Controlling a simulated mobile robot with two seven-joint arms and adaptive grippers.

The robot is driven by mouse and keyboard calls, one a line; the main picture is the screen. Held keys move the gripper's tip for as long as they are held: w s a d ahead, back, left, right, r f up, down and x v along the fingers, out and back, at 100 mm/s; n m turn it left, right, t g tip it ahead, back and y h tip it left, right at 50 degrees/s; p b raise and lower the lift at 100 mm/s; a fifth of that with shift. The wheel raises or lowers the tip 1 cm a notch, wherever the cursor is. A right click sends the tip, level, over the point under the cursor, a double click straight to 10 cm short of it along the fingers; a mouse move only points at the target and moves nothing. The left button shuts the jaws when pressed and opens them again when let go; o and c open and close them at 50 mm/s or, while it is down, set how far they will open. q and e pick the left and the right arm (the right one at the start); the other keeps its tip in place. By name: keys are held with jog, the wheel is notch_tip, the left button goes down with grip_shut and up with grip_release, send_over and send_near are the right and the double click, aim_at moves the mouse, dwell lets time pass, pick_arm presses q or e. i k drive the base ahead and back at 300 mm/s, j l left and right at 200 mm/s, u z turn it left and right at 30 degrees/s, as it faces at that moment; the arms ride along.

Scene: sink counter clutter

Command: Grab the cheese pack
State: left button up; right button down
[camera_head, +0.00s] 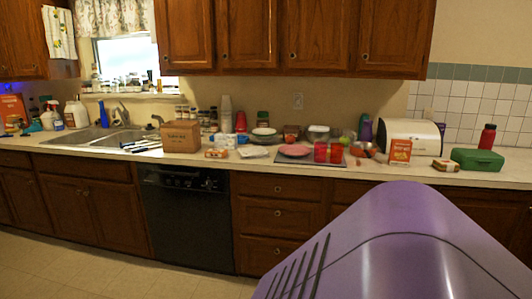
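I cannot tell for certain which item is the cheese pack. A small flat orange and white pack (216,153) lies near the counter's front edge, right of the brown cardboard box. Another small brown and white pack (445,165) lies near the front edge at the right, beside the green case. An upright orange box (400,151) stands in front of the white bread bin. The labels are too small to read. Neither of my grippers shows in the head view. A large purple part, seemingly of my own arm, covers the lower right.
The counter (345,171) is cluttered: a cardboard box (181,136), red cups (321,152), a pink plate (294,150), a white bread bin (410,132), a green case (478,160) and a red bottle (487,137). A sink (92,137) is at the left. Cabinets hang above. The floor at the left is clear.

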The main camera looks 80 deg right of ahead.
aim_at(211, 153)
jog(key=z, duration=2)
